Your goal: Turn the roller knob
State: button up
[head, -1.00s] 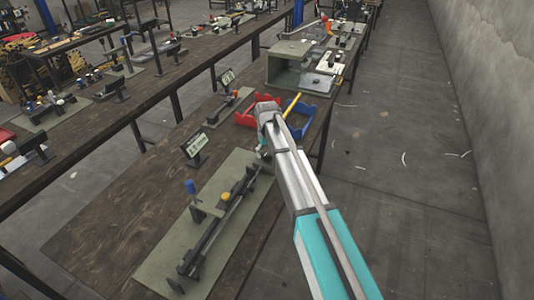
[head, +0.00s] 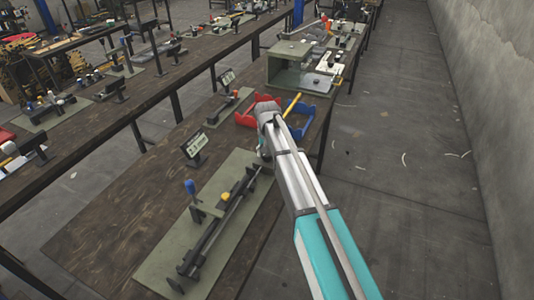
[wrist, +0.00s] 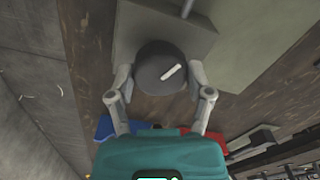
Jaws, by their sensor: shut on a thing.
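The roller knob (wrist: 160,68) is a dark round knob with a white mark, seen in the wrist view at the end of a grey-green block. My gripper (wrist: 158,80) has a finger on each side of the knob and is shut on it. The white mark points up and to the right in the wrist view. In the head view my arm (head: 290,165) reaches to the far end of the fixture on its green plate (head: 160,262), and hides the knob and most of the gripper.
The fixture carries a blue-topped lever (head: 190,187) and a yellow knob (head: 226,196). A small display (head: 194,147) stands beside it. A red bin (head: 245,117) and a blue bin (head: 301,112) lie just beyond the gripper. The floor on the right is clear.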

dwell(0.3)
jog(key=o, duration=1.1)
jog(key=shift+o, duration=0.2)
jog(key=shift+n, duration=0.4)
jog(key=n, duration=0.3)
jog(key=shift+r+p, duration=0.35)
jog(key=shift+p, duration=0.05)
notch_tip(320, 180, up, 13)
jog(key=p, duration=1.3)
jog(key=s+d+f+m+b, duration=0.1)
jog(key=s+d+f+b, duration=0.4)
jog(key=s+d, duration=0.5)
jog(key=s+d+f+m+b, duration=0.2)
jog(key=s+d+f+b, duration=0.3)
jog(key=s+d, duration=0.5)
jog(key=shift+s+d+f+b, duration=0.3)
jog(key=shift+s+d+b, duration=0.1)
jog(key=shift+s, duration=0.8)
